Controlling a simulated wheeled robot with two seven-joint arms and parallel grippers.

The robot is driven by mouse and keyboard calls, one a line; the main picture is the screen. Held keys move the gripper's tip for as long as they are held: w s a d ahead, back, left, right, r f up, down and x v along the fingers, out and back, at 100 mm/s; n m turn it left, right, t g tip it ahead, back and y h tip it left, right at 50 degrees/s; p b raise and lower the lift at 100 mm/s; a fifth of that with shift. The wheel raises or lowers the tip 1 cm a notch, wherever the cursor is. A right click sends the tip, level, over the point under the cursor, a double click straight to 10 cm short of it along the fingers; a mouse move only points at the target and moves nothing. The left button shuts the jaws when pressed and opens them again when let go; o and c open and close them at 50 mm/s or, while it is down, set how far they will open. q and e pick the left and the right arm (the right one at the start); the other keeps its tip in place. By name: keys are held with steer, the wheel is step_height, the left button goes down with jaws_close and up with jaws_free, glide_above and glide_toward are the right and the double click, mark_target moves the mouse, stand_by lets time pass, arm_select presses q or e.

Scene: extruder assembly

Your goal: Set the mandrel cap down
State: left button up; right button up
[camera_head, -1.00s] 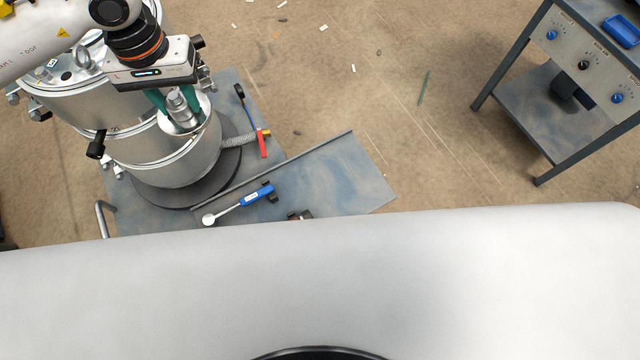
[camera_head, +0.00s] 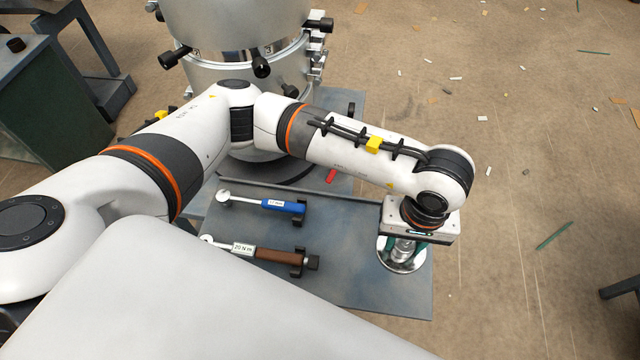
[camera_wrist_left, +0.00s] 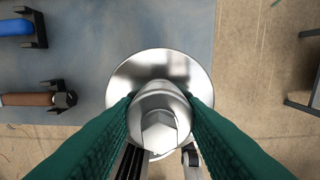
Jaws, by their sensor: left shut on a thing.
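The mandrel cap (camera_head: 396,262) is a shiny round metal disc with a narrower stem and a hex top. It is below my left gripper (camera_head: 405,246), over the right end of the grey-blue bench plate (camera_head: 350,285). In the left wrist view the cap (camera_wrist_left: 160,62) sits between the green fingers of my left gripper (camera_wrist_left: 160,112), which are shut on its stem. Its flange reaches the plate's right edge in that view. I cannot tell whether its underside touches the plate. My right gripper is not in view.
A blue-handled torque wrench (camera_head: 282,206) and a brown-handled one (camera_head: 272,254) lie left of the cap in holders. The steel extruder barrel (camera_head: 210,30) stands behind my left arm. Bare plate lies between the wrenches and the cap. Open floor lies to the right.

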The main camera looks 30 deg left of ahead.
mark_target(395, 263)
arm_select(q)
steer(key=shift+d+f, duration=0.15)
steer(key=shift+d, duration=0.05)
steer(key=shift+s+f, duration=0.1)
steer(key=shift+f, duration=0.15)
step_height(395, 263, down, 9)
steer(key=shift+f, duration=0.2)
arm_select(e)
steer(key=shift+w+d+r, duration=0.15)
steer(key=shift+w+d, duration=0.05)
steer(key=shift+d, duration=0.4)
arm_select(q)
steer(key=shift+f, duration=0.2)
steer(key=o, duration=1)
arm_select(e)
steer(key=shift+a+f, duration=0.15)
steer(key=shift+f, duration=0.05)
arm_select(q)
steer(key=shift+r, duration=0.15)
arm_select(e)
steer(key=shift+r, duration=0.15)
